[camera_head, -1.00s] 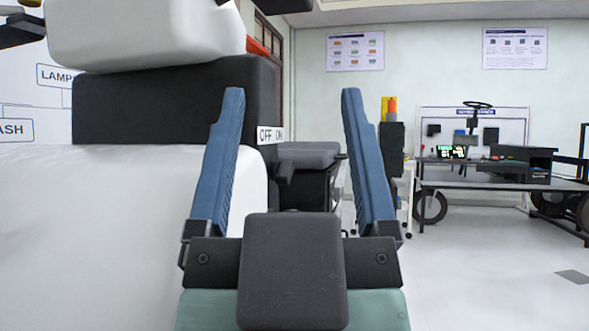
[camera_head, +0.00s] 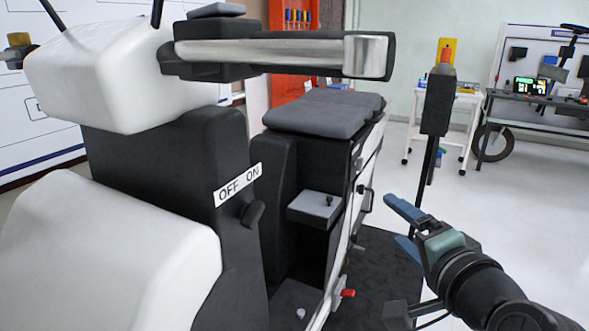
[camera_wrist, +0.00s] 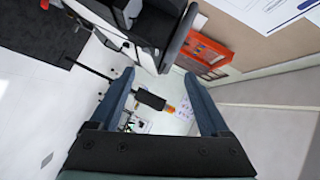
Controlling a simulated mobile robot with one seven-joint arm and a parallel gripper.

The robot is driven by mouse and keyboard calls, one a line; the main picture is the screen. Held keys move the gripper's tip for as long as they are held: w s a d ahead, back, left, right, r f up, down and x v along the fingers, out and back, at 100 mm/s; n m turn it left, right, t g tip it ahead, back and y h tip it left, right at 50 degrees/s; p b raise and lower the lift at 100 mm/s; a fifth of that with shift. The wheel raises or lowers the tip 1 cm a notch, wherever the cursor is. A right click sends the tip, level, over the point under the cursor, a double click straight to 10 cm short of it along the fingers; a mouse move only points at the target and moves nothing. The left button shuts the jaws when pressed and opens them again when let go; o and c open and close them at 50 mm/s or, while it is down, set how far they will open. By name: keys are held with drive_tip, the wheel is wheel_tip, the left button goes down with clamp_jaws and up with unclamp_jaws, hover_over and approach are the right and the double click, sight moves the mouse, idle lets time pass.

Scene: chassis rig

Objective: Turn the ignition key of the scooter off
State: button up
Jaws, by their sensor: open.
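The scooter has white and black body panels (camera_head: 165,165) and fills the left and middle of the head view. A white label (camera_head: 238,184) reading OFF and ON is on its black column. The ignition key (camera_head: 253,213) is a small dark knob just below the label, on the column's right edge. It seems tilted toward the ON side, but dark on dark makes this hard to tell. My gripper (camera_head: 396,221) is open and empty, well to the right of the key and apart from the scooter. In the wrist view my gripper (camera_wrist: 160,80) also has nothing between its blue fingers; the key is not visible there.
The handlebar (camera_head: 290,52) extends right above the column. The grey seat (camera_head: 325,112) is behind it. A dark post with a yellow-orange top (camera_head: 437,103) stands beyond my gripper. A red cabinet (camera_wrist: 203,52) is at the back.

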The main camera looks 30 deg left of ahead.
drive_tip(key=s+a+m+g+y+p, duration=0.2)
drive_tip(key=s+a+g+y+p, duration=0.1)
drive_tip(key=g+p, duration=0.15)
drive_tip(key=m+g+y+p, duration=0.3)
drive_tip(key=g+y+p, duration=0.25)
drive_tip(key=g, duration=0.35)
approach(259, 217)
drive_tip(key=shift+h, duration=0.25)
drive_tip(key=a, duration=0.2)
drive_tip(key=a+p, duration=0.1)
drive_tip(key=a, duration=0.5)
drive_tip(key=shift+s+a+r, duration=0.2)
drive_tip(key=shift+s+r, duration=0.1)
drive_tip(key=shift+s, duration=0.05)
clamp_jaws()
